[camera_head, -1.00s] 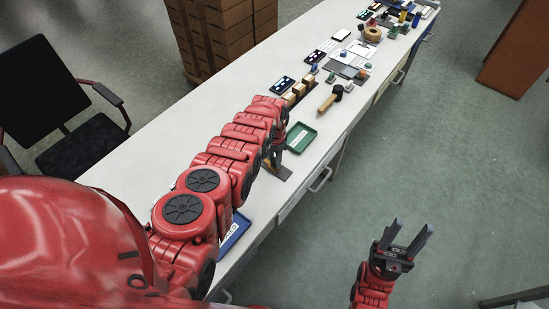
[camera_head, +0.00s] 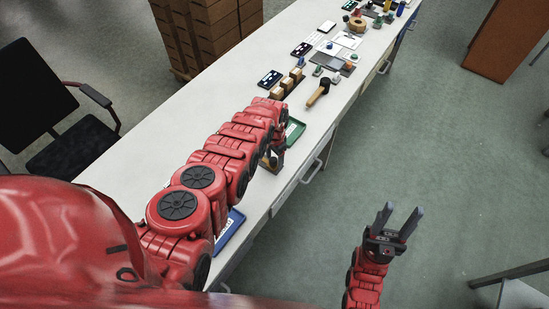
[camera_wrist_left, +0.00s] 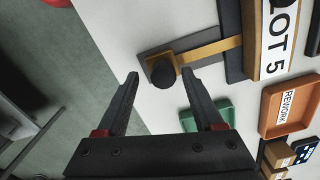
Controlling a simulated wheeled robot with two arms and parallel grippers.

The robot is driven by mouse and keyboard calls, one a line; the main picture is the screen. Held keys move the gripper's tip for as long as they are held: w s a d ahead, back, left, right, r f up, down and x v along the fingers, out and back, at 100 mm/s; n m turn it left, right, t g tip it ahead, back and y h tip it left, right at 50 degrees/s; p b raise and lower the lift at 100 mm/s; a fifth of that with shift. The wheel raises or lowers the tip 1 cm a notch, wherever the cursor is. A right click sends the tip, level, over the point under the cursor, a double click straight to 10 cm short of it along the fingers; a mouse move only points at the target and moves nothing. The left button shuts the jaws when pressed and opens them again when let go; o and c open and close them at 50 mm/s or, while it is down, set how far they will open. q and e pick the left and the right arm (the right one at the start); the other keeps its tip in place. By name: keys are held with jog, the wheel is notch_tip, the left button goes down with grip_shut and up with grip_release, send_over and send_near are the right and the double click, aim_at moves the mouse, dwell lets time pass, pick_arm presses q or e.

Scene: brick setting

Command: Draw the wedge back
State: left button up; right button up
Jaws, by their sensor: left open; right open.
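In the left wrist view, the wedge (camera_wrist_left: 208,50) is a flat wooden strip ending in a block with a black round knob (camera_wrist_left: 162,72). It lies on a dark plate, its far part running to a dark and wooden block marked "LOT 5" (camera_wrist_left: 283,40). My left gripper (camera_wrist_left: 160,75) is open, and the knob appears between its fingertips; I cannot tell whether they touch it. In the head view my left gripper (camera_head: 273,158) is largely hidden by its arm, at the table's front edge. My right gripper (camera_head: 402,214) is open and empty above the floor.
A green tray (camera_head: 297,128) is partly hidden behind my left arm; a mallet (camera_head: 319,92) lies beyond it. A blue tray (camera_head: 231,226) sits near the front edge. An orange REWORK tray (camera_wrist_left: 272,105) shows in the left wrist view. The table's near left is bare.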

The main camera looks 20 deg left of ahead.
pick_arm(q)
jog(key=shift+r, duration=0.15)
jog(key=shift+r+p, duration=0.7)
jog(key=shift+r, duration=0.85)
jog(key=shift+r+b, duration=0.35)
notch_tip(320, 180, up, 7)
jog(key=b, duration=0.2)
notch_tip(320, 180, up, 6)
jog(key=r+p, duration=0.1)
jog(key=p, duration=0.2)
send_over(274, 160)
jog(key=shift+d+f, duration=0.1)
jog(key=shift+f, duration=0.2)
jog(key=shift+w, duration=0.1)
